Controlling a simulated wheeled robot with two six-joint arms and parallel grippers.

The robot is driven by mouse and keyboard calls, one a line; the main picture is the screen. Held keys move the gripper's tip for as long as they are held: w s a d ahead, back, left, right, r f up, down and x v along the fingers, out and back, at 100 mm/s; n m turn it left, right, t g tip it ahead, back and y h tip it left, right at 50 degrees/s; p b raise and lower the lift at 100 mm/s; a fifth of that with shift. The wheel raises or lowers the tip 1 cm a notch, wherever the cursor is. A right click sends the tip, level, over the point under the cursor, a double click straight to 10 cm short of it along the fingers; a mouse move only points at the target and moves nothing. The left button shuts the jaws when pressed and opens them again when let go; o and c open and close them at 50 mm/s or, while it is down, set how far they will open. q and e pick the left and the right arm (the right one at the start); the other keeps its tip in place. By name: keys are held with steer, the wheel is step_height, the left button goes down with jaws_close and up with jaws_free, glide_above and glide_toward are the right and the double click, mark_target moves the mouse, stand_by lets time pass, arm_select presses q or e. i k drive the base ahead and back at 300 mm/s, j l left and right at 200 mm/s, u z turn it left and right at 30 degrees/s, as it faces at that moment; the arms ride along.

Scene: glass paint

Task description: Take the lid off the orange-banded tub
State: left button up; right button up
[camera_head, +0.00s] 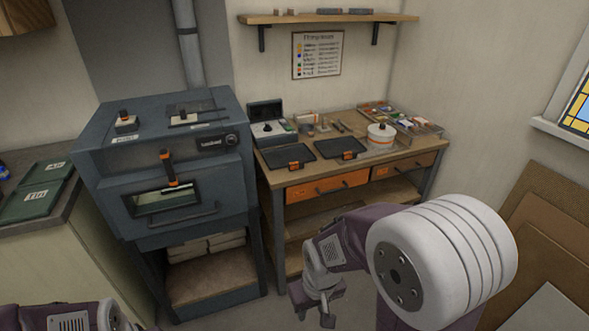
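The orange-banded tub (380,141) is white and round, and stands upright on the right part of the wooden workbench. Its white lid (381,130) sits on top with a small knob. My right gripper (313,309) hangs low in front of the bench, well apart from the tub, with its two fingers spread and nothing between them. My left arm shows only in part at the bottom left corner, and its gripper is out of the picture.
Two black trays (290,156) with orange tags lie left of the tub on the bench (366,166). A compartment tray (418,128) stands close on its right. A grey kiln (190,172) stands left of the bench. A shelf (325,17) hangs above. Boards lean at the right.

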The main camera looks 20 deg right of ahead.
mark_target(377, 130)
steer(key=z, duration=1.4)
steer(key=i, duration=0.15)
